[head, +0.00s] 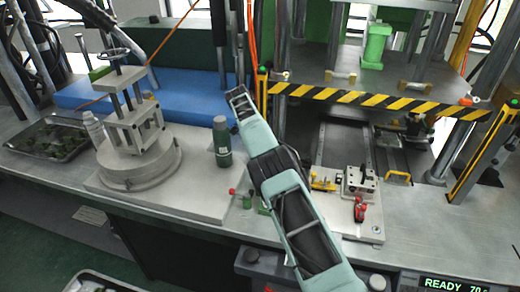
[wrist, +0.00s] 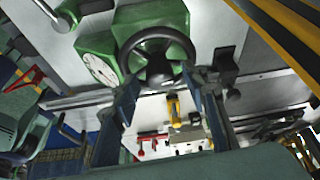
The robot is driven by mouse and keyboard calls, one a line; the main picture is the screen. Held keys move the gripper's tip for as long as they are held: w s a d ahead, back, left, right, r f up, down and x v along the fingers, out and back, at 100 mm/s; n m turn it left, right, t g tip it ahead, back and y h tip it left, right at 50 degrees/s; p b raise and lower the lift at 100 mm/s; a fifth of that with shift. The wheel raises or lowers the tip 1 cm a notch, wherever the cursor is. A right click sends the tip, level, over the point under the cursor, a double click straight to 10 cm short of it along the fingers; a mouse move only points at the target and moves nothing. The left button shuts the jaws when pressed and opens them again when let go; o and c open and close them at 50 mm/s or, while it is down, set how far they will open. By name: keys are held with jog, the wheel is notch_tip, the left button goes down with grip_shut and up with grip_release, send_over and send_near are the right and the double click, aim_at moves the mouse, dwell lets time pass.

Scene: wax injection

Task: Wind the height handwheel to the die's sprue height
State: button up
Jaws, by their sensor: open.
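In the wrist view, a black handwheel (wrist: 166,46) with a round rim is mounted on a green housing. A pale dial face (wrist: 101,69) sits on the housing's left side; its reading is too small to tell. My gripper (wrist: 163,84) is open, its two dark fingers spread on either side below the wheel. The fingertips are close to the lower rim; I cannot tell whether they touch it. Nothing shows held between them. A metal die block (wrist: 188,134) shows beyond the fingers; it also appears on the bench in the head view (head: 360,183). The head view does not clearly show my fingers.
In the head view, a grey clamp stand (head: 140,132) with its own small wheel stands at left, beside a dark green bottle (head: 221,145). A striped yellow-black bar (head: 360,97) crosses the press opening. A red toggle handle (head: 360,209) sits near the die. A display (head: 455,286) reads READY.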

jog(key=shift+f+n+b, duration=0.15)
jog(key=shift+n+b, duration=0.45)
jog(key=shift+b, duration=0.65)
